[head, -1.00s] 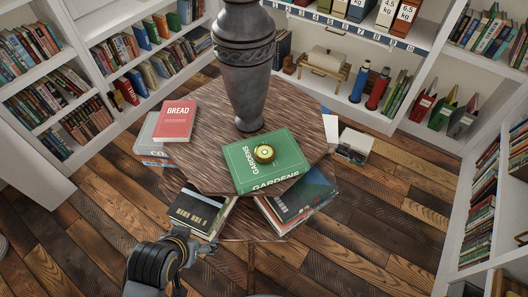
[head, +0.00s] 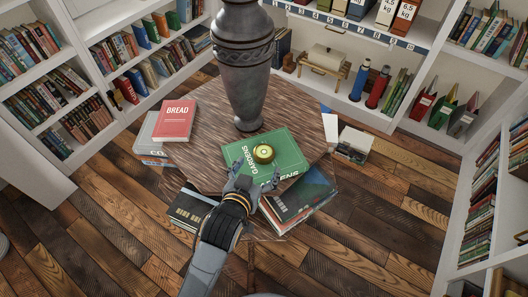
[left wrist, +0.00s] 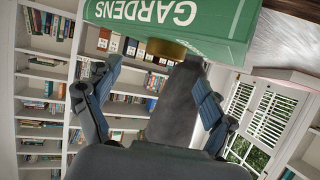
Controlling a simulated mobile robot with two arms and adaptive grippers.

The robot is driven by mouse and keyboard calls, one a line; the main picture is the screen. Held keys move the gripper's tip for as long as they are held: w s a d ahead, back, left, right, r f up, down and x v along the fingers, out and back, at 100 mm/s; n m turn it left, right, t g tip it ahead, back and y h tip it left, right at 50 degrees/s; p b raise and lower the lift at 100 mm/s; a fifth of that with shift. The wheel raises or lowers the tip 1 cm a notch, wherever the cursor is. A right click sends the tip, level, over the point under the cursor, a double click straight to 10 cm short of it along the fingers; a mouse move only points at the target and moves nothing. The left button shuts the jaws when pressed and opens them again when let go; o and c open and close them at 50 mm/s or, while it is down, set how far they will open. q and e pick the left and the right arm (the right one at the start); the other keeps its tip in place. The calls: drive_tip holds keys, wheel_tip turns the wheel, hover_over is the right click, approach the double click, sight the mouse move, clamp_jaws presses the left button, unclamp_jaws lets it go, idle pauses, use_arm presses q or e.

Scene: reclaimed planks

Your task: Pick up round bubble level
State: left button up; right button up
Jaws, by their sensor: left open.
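The round bubble level (head: 264,153), brass with a yellow-green top, lies on the green GARDENS book (head: 292,158) on the round wooden table. In the left wrist view, which is upside down, the level (left wrist: 166,49) shows as a brass disc against the book (left wrist: 215,22). My left gripper (head: 258,175) is open and empty at the book's near edge, just short of the level. Its two fingers are spread wide in the left wrist view (left wrist: 147,88), with the level ahead between them and not touched. My right gripper is not in view.
A tall dark vase (head: 243,85) stands on the table (head: 200,165) right behind the book. A red BREAD book (head: 177,120) lies at the left. More books (head: 303,196) lie on a lower tier at the front. Bookshelves surround the table.

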sight(262, 155)
use_arm(q)
drive_tip(key=shift+a+p+x, duration=0.2)
drive_tip(key=shift+x, duration=1.55)
drive_tip(key=shift+a+p+x, duration=0.15)
drive_tip(key=shift+a+x, duration=0.05)
drive_tip(key=shift+x, duration=1.55)
drive_tip(key=shift+w, duration=0.1)
drive_tip(key=c, duration=1.3)
